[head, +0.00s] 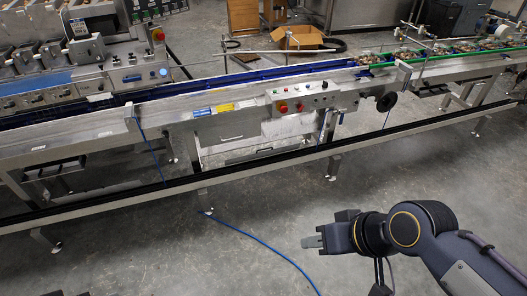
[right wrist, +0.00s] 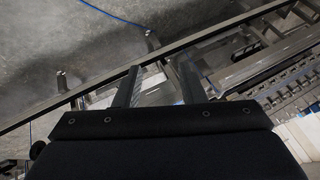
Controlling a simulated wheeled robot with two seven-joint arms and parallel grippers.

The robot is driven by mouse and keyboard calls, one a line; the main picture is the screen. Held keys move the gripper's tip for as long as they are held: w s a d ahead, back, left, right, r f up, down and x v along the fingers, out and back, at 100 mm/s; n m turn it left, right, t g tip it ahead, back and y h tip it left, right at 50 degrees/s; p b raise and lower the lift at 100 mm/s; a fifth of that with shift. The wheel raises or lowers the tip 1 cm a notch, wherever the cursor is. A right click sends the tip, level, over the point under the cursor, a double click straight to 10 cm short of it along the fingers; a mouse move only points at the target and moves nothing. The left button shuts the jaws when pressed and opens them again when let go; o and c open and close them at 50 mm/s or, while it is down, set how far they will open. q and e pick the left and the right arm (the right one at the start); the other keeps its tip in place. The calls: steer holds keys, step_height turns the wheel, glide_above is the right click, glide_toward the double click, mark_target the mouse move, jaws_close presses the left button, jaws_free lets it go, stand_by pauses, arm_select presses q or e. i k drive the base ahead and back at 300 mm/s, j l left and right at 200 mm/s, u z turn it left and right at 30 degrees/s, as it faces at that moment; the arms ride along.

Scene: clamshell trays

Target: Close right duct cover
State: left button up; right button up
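I cannot make out a duct cover for certain in either view. A long dark rail (head: 290,155) on metal legs runs along the front of the conveyor line in the head view. My right gripper (head: 323,228) is at lower centre right in the head view, over the bare floor, apart from the rail. In the right wrist view the same gripper (right wrist: 157,78) has its two fingers spread with nothing held between them. Parts of the conveyor frame show behind the fingers there. My left gripper is in neither view.
The conveyor (head: 230,100) carries a control panel with red buttons and a black handwheel (head: 387,102). A machine with a blue belt stands at the left. A cardboard box (head: 298,38) is behind. A blue cable (head: 265,245) lies on the clear grey floor in front.

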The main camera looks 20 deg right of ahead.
mark_target(272, 152)
steer(key=i+z, duration=0.15)
steer(key=z, duration=0.35)
steer(key=i+j+z, duration=0.3)
steer(key=i, duration=0.25)
steer(key=i+j+z, duration=0.35)
steer(key=i, duration=0.15)
steer(key=i+j, duration=0.4)
steer(key=i, duration=0.15)
steer(key=i+j, duration=0.35)
steer(key=i, duration=0.2)
